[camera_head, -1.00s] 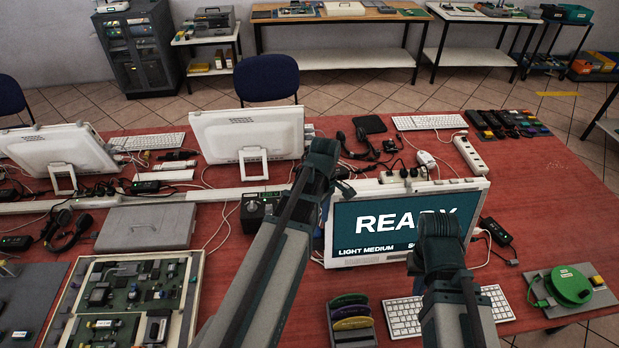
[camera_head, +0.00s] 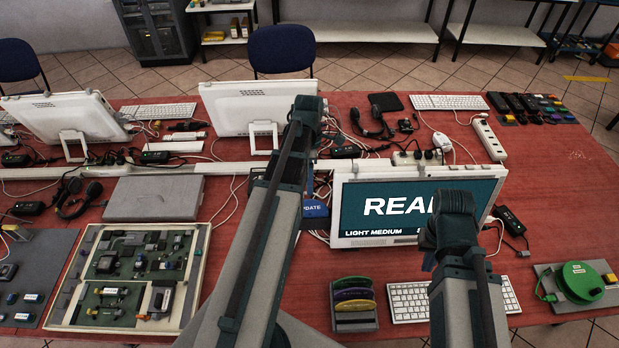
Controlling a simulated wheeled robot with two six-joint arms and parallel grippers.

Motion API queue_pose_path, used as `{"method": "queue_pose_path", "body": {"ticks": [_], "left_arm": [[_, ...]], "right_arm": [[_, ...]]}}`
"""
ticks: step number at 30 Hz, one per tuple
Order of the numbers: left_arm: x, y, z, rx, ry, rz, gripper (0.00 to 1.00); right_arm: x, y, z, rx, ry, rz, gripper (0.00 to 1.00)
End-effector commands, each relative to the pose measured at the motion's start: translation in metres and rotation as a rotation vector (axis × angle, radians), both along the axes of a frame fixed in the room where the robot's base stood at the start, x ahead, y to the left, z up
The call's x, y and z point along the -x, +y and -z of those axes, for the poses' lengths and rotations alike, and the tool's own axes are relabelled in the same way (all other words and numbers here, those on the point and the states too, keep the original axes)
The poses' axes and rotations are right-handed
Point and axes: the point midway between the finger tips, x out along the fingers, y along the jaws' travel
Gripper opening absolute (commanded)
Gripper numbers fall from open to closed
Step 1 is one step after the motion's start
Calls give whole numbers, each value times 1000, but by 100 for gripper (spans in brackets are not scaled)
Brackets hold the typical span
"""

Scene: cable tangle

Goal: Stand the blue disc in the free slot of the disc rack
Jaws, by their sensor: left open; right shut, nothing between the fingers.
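The disc rack (camera_head: 355,321) stands on the red table in front of the monitor, with green, yellow and purple discs in it. I cannot pick out the blue disc in this view. My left gripper (camera_head: 308,108) is raised left of the monitor, seen from behind; it is open and nothing shows in it. My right gripper (camera_head: 448,225) is shut and empty, in front of the monitor's right part. Its fingertips are mostly hidden. Neither gripper is at the rack.
The monitor (camera_head: 385,240) stands behind the rack, with a keyboard (camera_head: 408,302) to the rack's right. A blue item marked UPDATE (camera_head: 315,209) lies beside my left arm. A circuit board tray (camera_head: 195,285) is at left, a green reel (camera_head: 580,281) at right. Cables clutter the back.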

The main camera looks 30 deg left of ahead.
Motion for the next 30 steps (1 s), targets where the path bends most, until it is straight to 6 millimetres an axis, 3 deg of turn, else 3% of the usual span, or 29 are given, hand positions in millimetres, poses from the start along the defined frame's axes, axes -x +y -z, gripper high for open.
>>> {"method": "queue_pose_path", "body": {"ticks": [1, 18, 30], "left_arm": [[2, -1, 10, 0, 0, 0, 65], [13, -8, 72, 0, 0, 1, 65], [15, -9, 79, 0, 0, 1, 65]], "right_arm": [[0, 0, 10, 0, 0, -1, 0], [0, 0, 72, 0, 0, 1, 0], [0, 0, 79, 0, 0, 1, 0]]}}
